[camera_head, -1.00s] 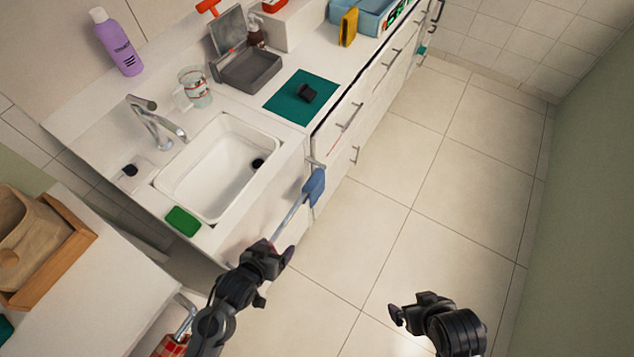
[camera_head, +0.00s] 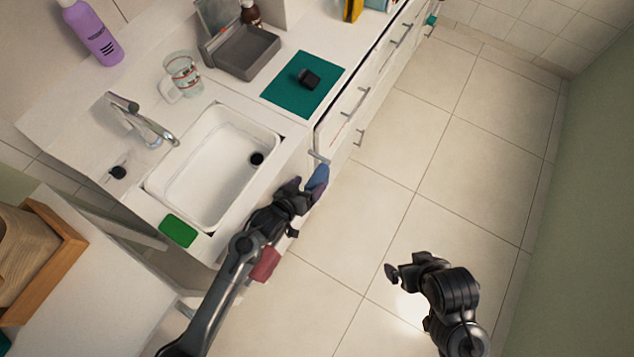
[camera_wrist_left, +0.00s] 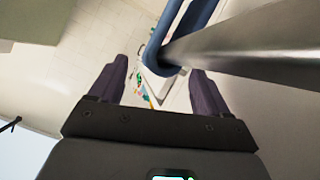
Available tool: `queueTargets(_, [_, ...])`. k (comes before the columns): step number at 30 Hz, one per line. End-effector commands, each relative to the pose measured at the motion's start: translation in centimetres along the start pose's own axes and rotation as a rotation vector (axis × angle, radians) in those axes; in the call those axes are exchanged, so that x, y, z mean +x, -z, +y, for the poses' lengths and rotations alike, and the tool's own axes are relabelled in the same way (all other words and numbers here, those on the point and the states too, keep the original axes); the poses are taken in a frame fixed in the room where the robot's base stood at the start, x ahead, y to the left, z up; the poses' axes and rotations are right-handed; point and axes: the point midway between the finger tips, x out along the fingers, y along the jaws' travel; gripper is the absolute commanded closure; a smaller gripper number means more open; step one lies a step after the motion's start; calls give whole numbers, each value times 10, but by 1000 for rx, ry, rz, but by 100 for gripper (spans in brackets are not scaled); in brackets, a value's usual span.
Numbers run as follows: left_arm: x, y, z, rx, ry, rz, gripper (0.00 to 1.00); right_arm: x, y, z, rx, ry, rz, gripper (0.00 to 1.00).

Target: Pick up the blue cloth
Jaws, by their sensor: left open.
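The blue cloth (camera_head: 318,179) hangs over a metal rail at the front of the sink counter. In the left wrist view the blue cloth (camera_wrist_left: 172,40) is folded around the grey metal rail (camera_wrist_left: 250,42), ahead of the fingers and toward the right one. My left gripper (camera_head: 310,191) is right beside the cloth and partly overlaps it in the head view. Its two dark fingers (camera_wrist_left: 158,88) are apart, with nothing held between them. My right gripper (camera_head: 391,273) hangs over the floor, well away from the cloth; its fingers are too small to judge.
The white sink (camera_head: 213,160) and counter lie left of the cloth. A green sponge (camera_head: 178,231) sits at the sink's front corner. Drawer handles (camera_head: 362,100) stick out along the counter front. A reddish patch (camera_head: 265,264) shows beside my left forearm. The tiled floor (camera_head: 400,200) is clear.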

Motion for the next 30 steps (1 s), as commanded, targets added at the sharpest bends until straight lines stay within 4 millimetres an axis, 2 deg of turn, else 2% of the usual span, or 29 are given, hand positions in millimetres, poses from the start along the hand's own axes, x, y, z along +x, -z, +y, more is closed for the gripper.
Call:
queueTargets(13, [47, 2, 1, 0, 0, 0, 23, 14, -4, 2, -10, -9, 2, 0])
queueTargets(23, [52, 3, 1, 0, 0, 0, 23, 15, -4, 2, -7, -7, 3, 0])
queueTargets(30, [52, 3, 1, 0, 1, 0, 58, 14, -4, 0, -2, -3, 3, 0])
